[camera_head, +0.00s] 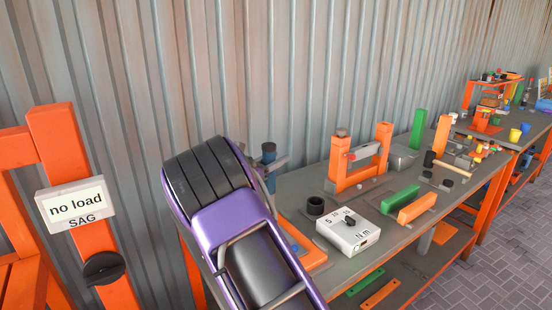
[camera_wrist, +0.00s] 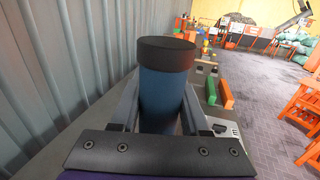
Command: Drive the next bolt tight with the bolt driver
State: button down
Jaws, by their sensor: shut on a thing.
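My gripper (camera_head: 270,166) is shut on the bolt driver, a blue cylinder (camera_head: 268,153) with a dark cap. In the wrist view the bolt driver (camera_wrist: 163,98) stands upright between the two grey fingers, its dark cap (camera_wrist: 166,53) above them. Its lower end is hidden by my gripper and arm. An orange piece (camera_head: 312,256) lies on the bench below, mostly covered by my purple arm. I cannot make out a bolt or whether the driver touches one. A white dial box (camera_head: 348,231) marked "N m" sits on the bench.
The grey bench (camera_head: 300,181) runs along a corrugated wall. A dark cup (camera_head: 315,205), an orange upright frame (camera_head: 361,158), and green (camera_head: 400,197) and orange (camera_head: 417,207) bars stand right of my gripper. At left, an orange frame carries a "no load SAG" sign (camera_head: 75,204).

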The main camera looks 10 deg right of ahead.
jog(key=shift+f+b, duration=1.2)
jog(key=shift+f, duration=1.8)
jog(key=shift+s+f+b, duration=0.15)
jog(key=shift+f+b, duration=0.5)
jog(key=shift+f, duration=0.25)
dwell(0.6)
jog(key=shift+r, duration=0.1)
jog(key=shift+r+p, duration=1.75)
jog(key=shift+r, duration=0.9)
